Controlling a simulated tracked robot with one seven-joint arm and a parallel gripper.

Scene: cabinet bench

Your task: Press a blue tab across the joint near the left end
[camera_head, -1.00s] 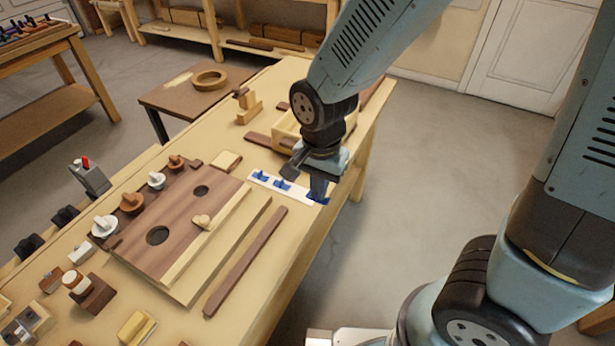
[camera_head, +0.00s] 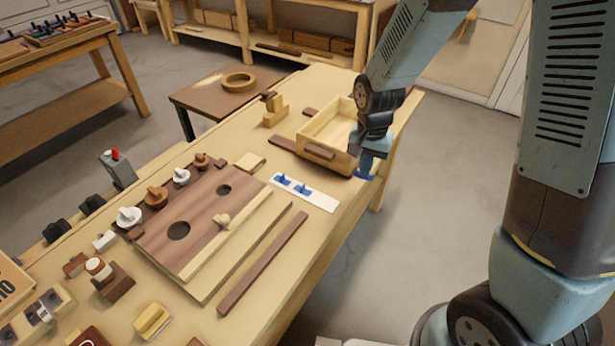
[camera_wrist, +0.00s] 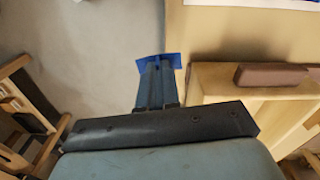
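My gripper (camera_head: 369,152) is shut on a blue tab (camera_head: 365,167), held above the bench's right edge beside the drawer box. In the wrist view the blue tab (camera_wrist: 160,62) sits at the fingertips. A white strip (camera_head: 318,201) on the bench carries two more blue tabs (camera_head: 303,189). A dark brown board (camera_head: 195,215) with two round holes lies left of the strip, and a light wooden rail (camera_head: 222,241) runs along its front edge.
An open wooden drawer box (camera_head: 318,153) stands close to my gripper. Several knobs (camera_head: 129,217) line the board's back edge. A loose dark bar (camera_head: 263,263) lies in front of the board. Small blocks and a jar (camera_head: 98,268) crowd the left side.

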